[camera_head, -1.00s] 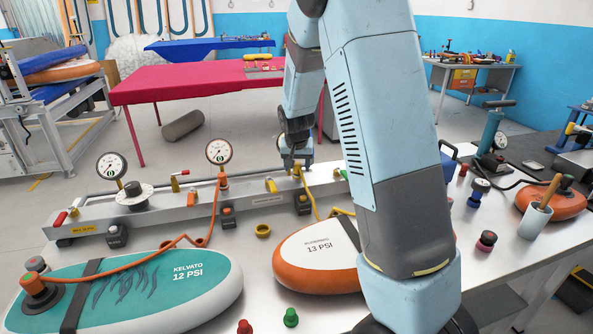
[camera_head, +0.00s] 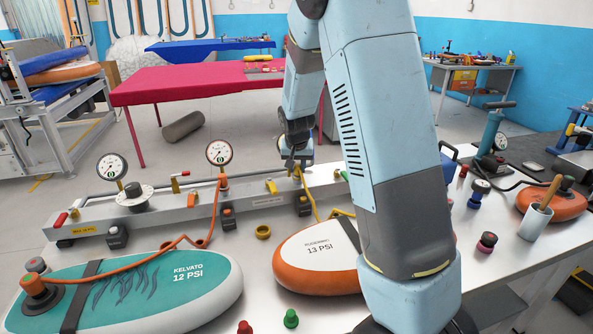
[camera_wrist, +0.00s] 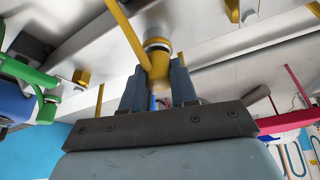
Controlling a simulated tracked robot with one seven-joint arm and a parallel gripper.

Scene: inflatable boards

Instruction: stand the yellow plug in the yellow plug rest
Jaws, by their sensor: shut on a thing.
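My gripper (camera_head: 296,168) is at the far rail in the head view, small and partly hidden by my own arm. In the wrist view, my gripper (camera_wrist: 158,78) is shut on a yellow plug (camera_wrist: 160,62), with a pale metal ring at its far end by the rail. A yellow hose runs off from the plug; in the head view the hose (camera_head: 309,197) hangs down the rail's front. I cannot tell whether the plug is still seated in the rail. A small yellow ring, apparently the yellow plug rest (camera_head: 263,232), lies on the table, apart from the gripper.
The grey rail (camera_head: 160,214) carries gauges, valves and black clips. A white-and-orange board (camera_head: 318,262) lies right of the yellow ring, and a teal board (camera_head: 150,290) lies left. An orange hose (camera_head: 130,262) crosses the teal board. Green (camera_head: 291,318) and red plugs stand in front.

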